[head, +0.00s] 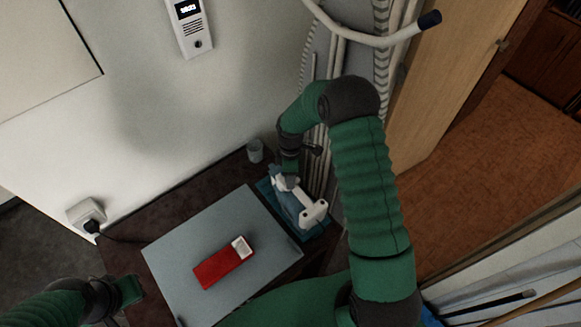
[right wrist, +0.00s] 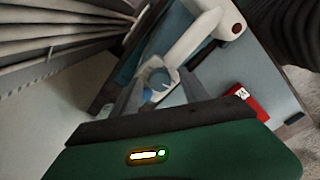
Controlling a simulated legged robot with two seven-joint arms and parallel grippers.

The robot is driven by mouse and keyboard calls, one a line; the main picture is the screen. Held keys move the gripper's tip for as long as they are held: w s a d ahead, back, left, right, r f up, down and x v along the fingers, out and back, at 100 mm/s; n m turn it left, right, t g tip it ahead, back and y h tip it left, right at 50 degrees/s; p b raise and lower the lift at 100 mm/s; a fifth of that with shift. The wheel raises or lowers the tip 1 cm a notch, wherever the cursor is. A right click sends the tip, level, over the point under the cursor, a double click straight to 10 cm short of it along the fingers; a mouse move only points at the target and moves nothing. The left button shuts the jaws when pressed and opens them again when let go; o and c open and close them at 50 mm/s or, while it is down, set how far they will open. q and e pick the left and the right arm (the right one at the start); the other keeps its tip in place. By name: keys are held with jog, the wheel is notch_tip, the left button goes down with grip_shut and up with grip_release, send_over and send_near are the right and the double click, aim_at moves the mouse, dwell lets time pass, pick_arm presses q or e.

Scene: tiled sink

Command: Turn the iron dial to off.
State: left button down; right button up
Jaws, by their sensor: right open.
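The white and blue iron (head: 296,206) sits on a blue mat (head: 318,221) at the right end of the table. Its white handle (right wrist: 196,38) shows in the right wrist view. A round, pale grey-blue dial (right wrist: 157,77) on the iron lies between my right gripper's fingers. I cannot read its setting. My right gripper (right wrist: 163,76) is open, with one finger on either side of the dial; I cannot tell whether they touch it. In the head view it is at the iron's far end, partly hidden by my arm. My left gripper (head: 131,290) is low at the left, away from the iron.
A grey board (head: 180,250) covers much of the dark table, with a red and white box (head: 223,263) on it. A small grey cup (head: 255,150) stands behind. Pipes (head: 335,60) run close behind the iron. A plug and socket (head: 88,216) are on the left wall.

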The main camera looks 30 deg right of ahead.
notch_tip(320, 180, up, 16)
jog(key=b, duration=0.1)
jog(key=shift+r, duration=0.2)
